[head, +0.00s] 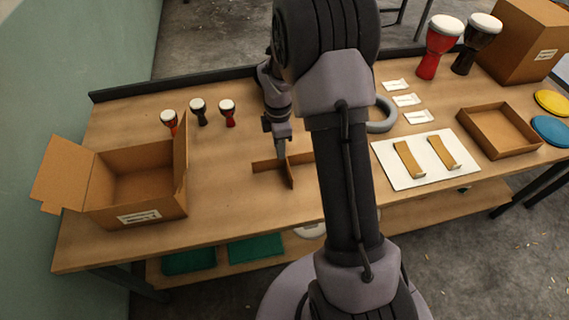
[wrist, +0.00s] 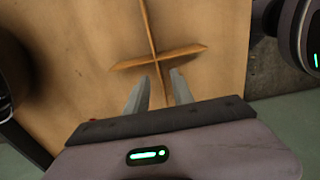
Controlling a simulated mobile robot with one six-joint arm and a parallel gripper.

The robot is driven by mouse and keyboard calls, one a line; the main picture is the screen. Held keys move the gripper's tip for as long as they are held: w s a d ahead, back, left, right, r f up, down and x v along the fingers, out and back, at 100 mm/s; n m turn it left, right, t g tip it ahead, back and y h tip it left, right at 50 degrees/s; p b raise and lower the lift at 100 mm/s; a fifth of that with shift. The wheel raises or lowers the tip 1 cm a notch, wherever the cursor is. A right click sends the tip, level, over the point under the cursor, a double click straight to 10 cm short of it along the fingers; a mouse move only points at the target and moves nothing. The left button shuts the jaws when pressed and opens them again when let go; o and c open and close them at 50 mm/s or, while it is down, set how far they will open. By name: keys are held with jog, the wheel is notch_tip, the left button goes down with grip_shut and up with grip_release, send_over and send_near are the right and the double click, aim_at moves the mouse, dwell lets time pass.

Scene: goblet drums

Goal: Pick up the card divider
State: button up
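The card divider (head: 268,165) is a brown cross of two interlocked card strips standing on the wooden table. It also shows in the wrist view (wrist: 157,58), where its crossing lies just beyond my fingertips. My gripper (wrist: 159,76) is open, with one finger on each side of one arm of the cross. I see no finger touching the card. In the head view my gripper (head: 281,150) points down at the divider, and my arm hides part of the divider's right side.
An open cardboard box (head: 140,185) stands at the left, with small drums (head: 198,111) behind it. A grey ring (head: 382,115), a white board (head: 425,160) with card pieces and a shallow tray (head: 498,130) lie right. Bare table lies between box and divider.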

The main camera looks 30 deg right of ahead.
aim_at(286, 162)
jog(key=f+b, duration=0.1)
jog(key=f, duration=0.2)
jog(key=f+b, duration=0.2)
jog(key=f, duration=0.1)
jog(key=shift+w+d+f, duration=0.1)
jog(key=shift+d+f, duration=0.1)
jog(key=shift+f, duration=0.15)
jog(key=shift+r, duration=0.2)
jog(key=shift+c, duration=0.7)
grip_shut()
